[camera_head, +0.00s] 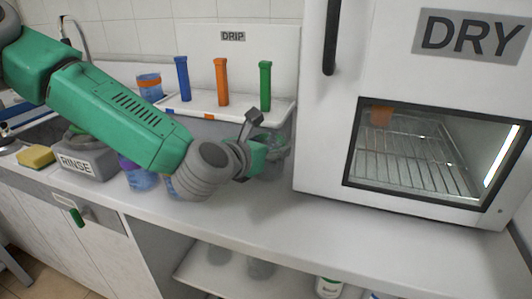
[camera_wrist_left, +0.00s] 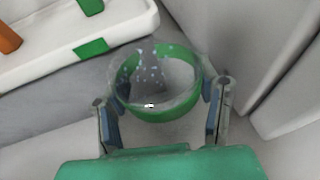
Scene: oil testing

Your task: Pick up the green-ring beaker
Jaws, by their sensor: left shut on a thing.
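The green-ring beaker (camera_wrist_left: 150,108) is a clear round vessel with a green band and droplets on its wall. In the left wrist view it sits between the two fingers of my left gripper (camera_wrist_left: 163,97), which is shut on it. In the head view my left gripper (camera_head: 262,148) is at the front of the drip stand, and the beaker (camera_head: 281,143) is mostly hidden behind the fingers. I cannot tell whether its base touches the counter. My right gripper is not in view.
The DRIP stand (camera_head: 285,103) with blue, orange and green pegs is behind. The DRY oven (camera_head: 330,190) stands close on the right. The front counter is clear.

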